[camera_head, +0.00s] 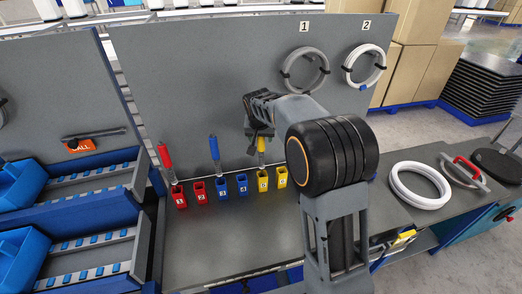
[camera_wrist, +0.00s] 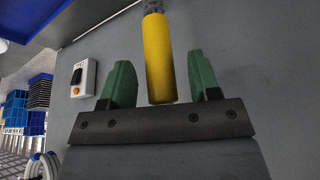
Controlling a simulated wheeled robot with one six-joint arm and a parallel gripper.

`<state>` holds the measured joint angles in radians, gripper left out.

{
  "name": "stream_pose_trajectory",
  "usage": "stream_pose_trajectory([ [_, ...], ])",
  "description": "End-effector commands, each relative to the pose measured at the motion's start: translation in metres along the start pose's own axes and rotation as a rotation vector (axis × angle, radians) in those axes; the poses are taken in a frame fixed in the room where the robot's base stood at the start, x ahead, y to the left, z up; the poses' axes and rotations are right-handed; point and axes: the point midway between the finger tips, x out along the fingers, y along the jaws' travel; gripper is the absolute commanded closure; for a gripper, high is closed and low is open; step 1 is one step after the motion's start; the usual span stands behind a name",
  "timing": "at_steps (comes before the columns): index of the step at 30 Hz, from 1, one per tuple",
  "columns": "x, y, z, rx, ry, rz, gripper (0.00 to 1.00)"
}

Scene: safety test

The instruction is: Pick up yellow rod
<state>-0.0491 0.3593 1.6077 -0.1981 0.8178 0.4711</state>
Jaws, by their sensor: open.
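The yellow rod (camera_head: 261,147) stands upright in a yellow holder (camera_head: 263,183), the left one of two yellow holders on the bench. In the wrist view the yellow rod (camera_wrist: 159,62) shows between my two green fingers, with a gap on each side. My gripper (camera_head: 259,131) is at the rod's upper part in the head view, and part of it is hidden by my arm. In the wrist view my gripper (camera_wrist: 159,80) is open and holds nothing.
A red rod (camera_head: 164,156) and a blue rod (camera_head: 214,147) stand in holders to the left. A grey panel (camera_head: 200,70) rises close behind. White rings (camera_head: 420,203) lie on the bench at right. The front bench top is clear.

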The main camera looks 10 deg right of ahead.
Motion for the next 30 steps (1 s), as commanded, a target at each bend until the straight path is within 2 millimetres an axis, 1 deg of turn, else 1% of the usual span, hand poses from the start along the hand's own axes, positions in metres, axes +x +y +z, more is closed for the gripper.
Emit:
stream_pose_trajectory([
  [8,0.0022,0.0002,0.0000,0.000,0.000,0.000,0.44],
  [25,0.0019,0.0002,0.0000,0.000,0.000,0.000,0.98],
  [26,0.0019,0.0002,0.0000,0.000,0.000,0.000,1.00],
  [30,0.0017,0.0001,-0.0002,0.000,0.001,0.000,1.00],
])
